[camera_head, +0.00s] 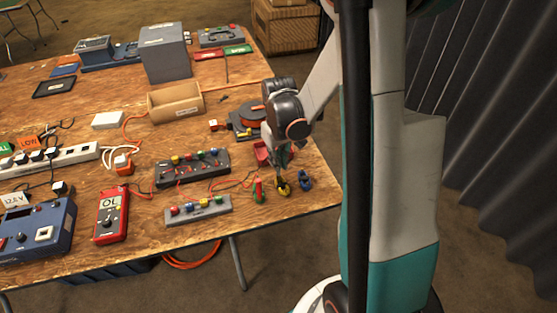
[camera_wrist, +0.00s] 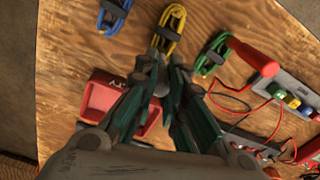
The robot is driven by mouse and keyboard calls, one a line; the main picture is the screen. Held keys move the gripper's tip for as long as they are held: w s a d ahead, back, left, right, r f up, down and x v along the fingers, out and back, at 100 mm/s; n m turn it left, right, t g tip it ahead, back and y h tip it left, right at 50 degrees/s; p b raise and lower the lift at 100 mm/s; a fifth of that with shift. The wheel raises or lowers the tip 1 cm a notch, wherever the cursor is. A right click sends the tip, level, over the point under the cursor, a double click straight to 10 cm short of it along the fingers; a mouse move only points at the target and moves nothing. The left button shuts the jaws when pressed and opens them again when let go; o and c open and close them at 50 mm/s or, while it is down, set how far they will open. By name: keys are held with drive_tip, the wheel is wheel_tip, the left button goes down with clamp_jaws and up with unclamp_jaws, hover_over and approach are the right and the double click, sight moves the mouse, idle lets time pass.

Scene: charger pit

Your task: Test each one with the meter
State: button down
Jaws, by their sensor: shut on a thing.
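The red meter (camera_head: 110,215) lies at the table's front left and its display reads "OL". Three coiled leads are near the table's right front corner: green (camera_head: 256,193), yellow (camera_head: 284,189) and blue (camera_head: 305,181). In the wrist view the blue lead (camera_wrist: 115,14), yellow lead (camera_wrist: 176,22) and green lead (camera_wrist: 213,55) each have a dark band. My gripper (camera_head: 280,173) points down at the yellow lead. In the wrist view my gripper's (camera_wrist: 160,62) fingertips close at the yellow lead's band. A red probe (camera_wrist: 252,57) lies by the green lead.
A grey strip (camera_head: 198,211) and a black strip (camera_head: 192,168) with coloured posts lie left of the leads. A red holder (camera_wrist: 97,100) sits close by my fingers. An open wooden box (camera_head: 175,103) stands farther back. The table edge is just beyond the blue lead.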

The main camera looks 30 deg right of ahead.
drive_tip(key=c, duration=1.3)
unclamp_jaws()
drive_tip(key=shift+r+p, duration=2.6)
drive_tip(key=shift+r, duration=1.1)
